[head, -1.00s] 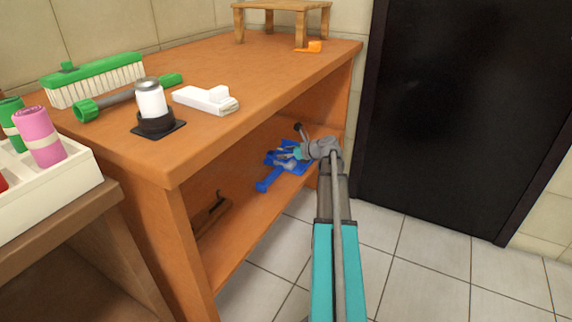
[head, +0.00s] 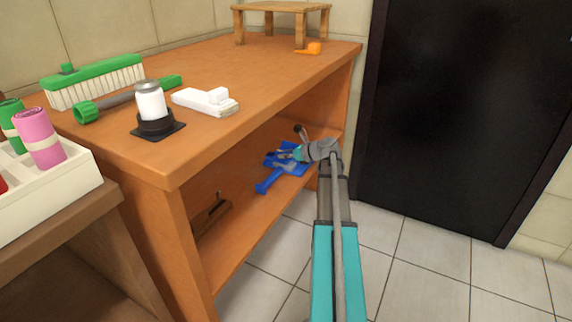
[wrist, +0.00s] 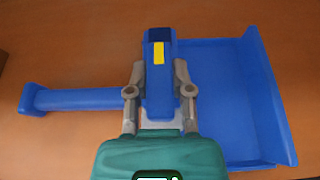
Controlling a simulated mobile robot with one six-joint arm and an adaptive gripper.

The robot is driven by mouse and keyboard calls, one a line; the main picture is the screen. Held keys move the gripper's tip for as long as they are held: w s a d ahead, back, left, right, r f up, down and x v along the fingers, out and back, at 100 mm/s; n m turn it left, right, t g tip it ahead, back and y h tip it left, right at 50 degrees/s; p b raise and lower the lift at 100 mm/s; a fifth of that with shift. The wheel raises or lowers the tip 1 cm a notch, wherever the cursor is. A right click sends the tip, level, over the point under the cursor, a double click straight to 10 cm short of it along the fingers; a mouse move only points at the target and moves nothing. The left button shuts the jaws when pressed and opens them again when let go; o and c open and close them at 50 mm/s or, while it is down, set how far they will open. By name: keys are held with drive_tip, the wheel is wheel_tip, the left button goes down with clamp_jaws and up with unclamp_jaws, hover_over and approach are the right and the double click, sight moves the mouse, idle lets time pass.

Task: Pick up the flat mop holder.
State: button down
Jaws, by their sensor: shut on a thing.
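My gripper (wrist: 160,95) is low inside the orange bench, over its lower shelf; it also shows in the head view (head: 291,160). Its two grey fingers are shut on an upright blue piece with a yellow patch (wrist: 159,55), which looks like the flat mop holder. A blue flat pan (wrist: 225,110) with a raised right rim lies beneath, its bar-shaped handle (wrist: 75,99) reaching left. I cannot tell whether the held piece is joined to the pan. In the head view the blue handle (head: 268,182) points toward the shelf's front edge; my gripper partly hides the rest.
The bench top (head: 240,75) is just above my arm. On it are a green brush (head: 95,80), a black-based bottle (head: 153,105) and a white block (head: 206,101). A dark door (head: 460,100) is at the right. Tiled floor (head: 430,260) is clear in front.

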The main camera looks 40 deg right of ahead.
drive_tip(key=shift+r, duration=0.2)
wheel_tip(320, 180, up, 2)
drive_tip(key=shift+p, duration=1.25)
drive_tip(key=s+a+r+p, duration=0.2)
drive_tip(key=s+r+p, duration=0.3)
drive_tip(key=s, duration=0.1)
drive_tip(key=s+a+r+p, duration=0.2)
drive_tip(key=s+r+p, duration=0.3)
drive_tip(key=s, duration=0.2)
drive_tip(key=shift+a+r+p, duration=0.3)
drive_tip(key=shift+a, duration=0.05)
drive_tip(key=shift+s, duration=0.1)
